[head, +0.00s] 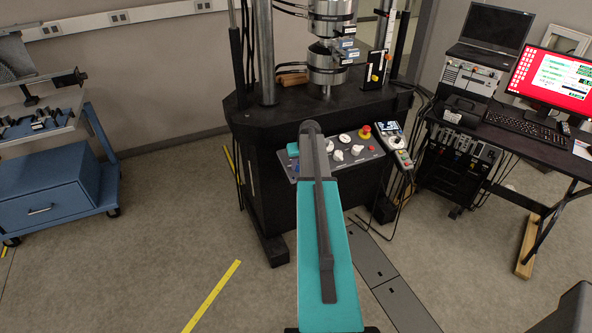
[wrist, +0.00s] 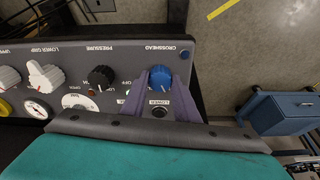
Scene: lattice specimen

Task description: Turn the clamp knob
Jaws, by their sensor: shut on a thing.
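In the wrist view, my gripper (wrist: 160,74) reaches over the control panel (wrist: 138,55) with one finger on each side of a blue knob (wrist: 162,79). It is shut on this knob, under the CROSSHEAD label. A black knob (wrist: 101,77) under the PRESSURE label is just left of the fingers. Ribbed white knobs are farther left, one (wrist: 46,76) near the LOWER GRIP label and one (wrist: 8,77) near UPPER. No label reading "clamp" is legible. In the head view, my arm hides the gripper and the blue knob; white knobs (head: 357,150) show on the panel's right part.
A black push button (wrist: 160,112) lies below the blue knob, between the fingers. A red emergency button (head: 365,131) is on the panel's right. The testing machine (head: 250,120) stands behind the panel. A blue cart (head: 45,205) stands left; a computer desk (head: 535,145) stands right.

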